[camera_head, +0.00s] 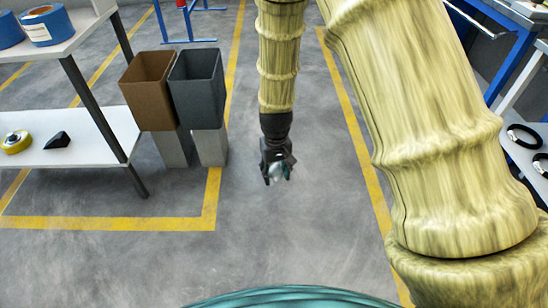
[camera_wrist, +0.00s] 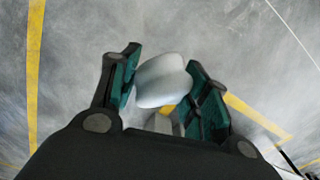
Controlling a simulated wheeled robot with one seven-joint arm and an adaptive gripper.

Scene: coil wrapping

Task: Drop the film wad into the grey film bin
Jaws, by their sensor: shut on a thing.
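My gripper (camera_head: 277,172) hangs in the middle of the head view, above the open floor and to the right of the bins. It is shut on the film wad (camera_wrist: 161,80), a pale whitish, rounded lump between the green finger pads in the wrist view. The wad also shows small between the fingers in the head view (camera_head: 276,171). The grey film bin (camera_head: 198,100) is an open-topped dark grey box on a light pedestal, left of my gripper. No film shows inside it, but its bottom is hidden.
A brown bin (camera_head: 149,102) stands directly left of the grey one. A white shelf unit (camera_head: 85,140) at the left holds blue rolls (camera_head: 46,25), a yellow tape roll (camera_head: 16,141) and a black wedge (camera_head: 57,140). Black rings (camera_head: 523,137) lie on a table at the right edge.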

